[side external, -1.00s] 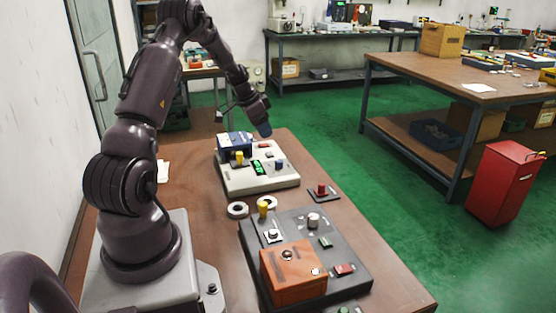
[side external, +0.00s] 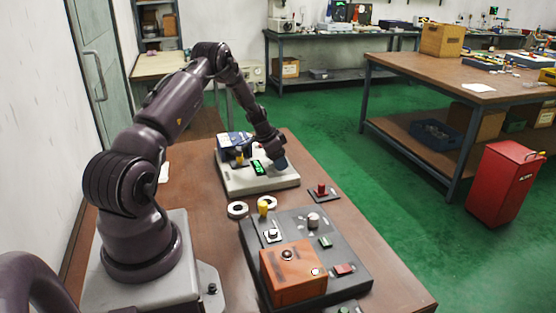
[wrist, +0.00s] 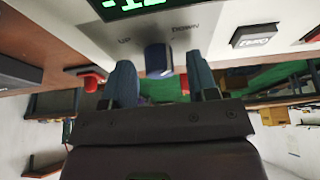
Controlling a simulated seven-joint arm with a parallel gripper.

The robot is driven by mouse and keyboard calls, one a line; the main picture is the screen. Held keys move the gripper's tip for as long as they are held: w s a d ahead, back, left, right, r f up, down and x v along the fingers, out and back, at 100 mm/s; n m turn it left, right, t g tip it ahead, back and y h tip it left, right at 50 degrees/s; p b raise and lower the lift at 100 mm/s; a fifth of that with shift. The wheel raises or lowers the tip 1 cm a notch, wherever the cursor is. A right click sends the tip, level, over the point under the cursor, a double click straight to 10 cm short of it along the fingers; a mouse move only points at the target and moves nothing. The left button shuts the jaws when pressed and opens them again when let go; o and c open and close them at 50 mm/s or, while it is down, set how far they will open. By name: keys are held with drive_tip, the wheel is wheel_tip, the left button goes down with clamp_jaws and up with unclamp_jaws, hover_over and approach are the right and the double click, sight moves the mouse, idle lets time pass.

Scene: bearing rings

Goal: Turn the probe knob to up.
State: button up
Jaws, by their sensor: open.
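The probe knob (wrist: 158,60) is a blue knob on the front of a pale instrument box (side external: 236,184). In the wrist view it sits between the printed words UP on the left and DOWN on the right; I cannot tell which way it points. My gripper (wrist: 159,62) is open, with one blue finger on each side of the knob. I see no clear contact. In the side view my gripper (side external: 279,162) is low over the box's right part and hides the knob. The box's green display (side external: 258,168) also shows, cut off, in the wrist view (wrist: 135,6).
A dark button (wrist: 254,36) is right of the knob in the wrist view. A blue block (side external: 232,141) and a yellow knob (side external: 239,157) are on the box's left. A red button (side external: 322,189), pale rings (side external: 237,210) and a dark panel (side external: 330,255) with an orange box (side external: 292,272) are nearer.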

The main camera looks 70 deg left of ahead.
drive_tip(key=c, duration=0.9)
drive_tip(key=shift+n, duration=0.3)
drive_tip(key=n+y, duration=0.1)
drive_tip(key=n, duration=0.3)
drive_tip(key=shift+d+g+y, duration=0.1)
drive_tip(key=shift+g+y, duration=0.2)
drive_tip(key=shift+y, duration=0.1)
drive_tip(key=n+g+y, duration=0.1)
drive_tip(key=n, duration=0.3)
drive_tip(key=shift+d+n, duration=0.1)
drive_tip(key=shift+n, duration=0.3)
drive_tip(key=n, duration=0.2)
drive_tip(key=n+g+y, duration=0.1)
drive_tip(key=n, duration=0.1)
drive_tip(key=shift+w+n+g, duration=0.1)
drive_tip(key=shift+n+g, duration=0.2)
drive_tip(key=shift+n+g+y, duration=0.3)
drive_tip(key=shift+n+g, duration=0.4)
drive_tip(key=shift+n, duration=1.2)
